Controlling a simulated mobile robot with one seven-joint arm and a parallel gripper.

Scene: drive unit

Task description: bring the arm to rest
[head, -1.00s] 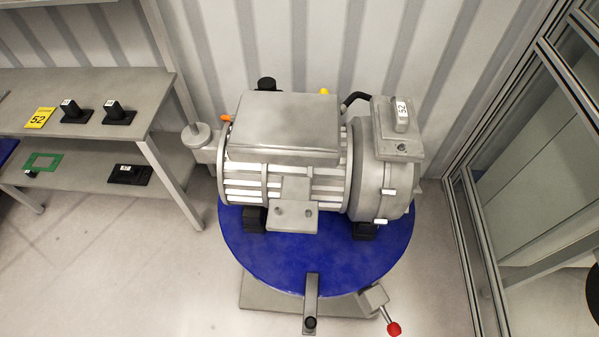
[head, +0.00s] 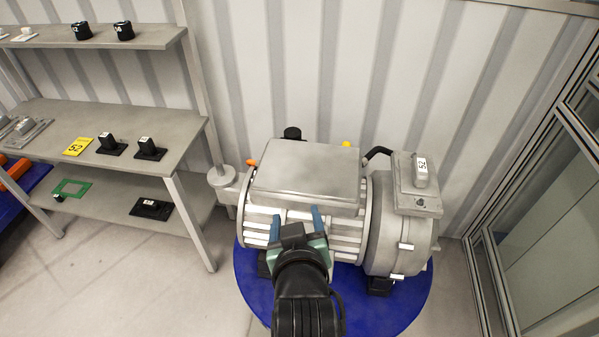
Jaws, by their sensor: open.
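My gripper (head: 297,214) is in the head view, low in the middle, with its two blue fingers spread apart and nothing between them. It shows in front of the grey finned motor of the drive unit (head: 305,172). I cannot tell whether the fingers touch the motor. My black wrist hides part of the motor's front and of the blue round table under it.
A grey shelf unit (head: 190,125) at the left holds black parts, a yellow 52 card (head: 78,146) and a green frame (head: 70,187). A corrugated wall (head: 330,70) stands behind. A glazed metal frame (head: 490,265) stands at the right. Floor is clear between shelf and table.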

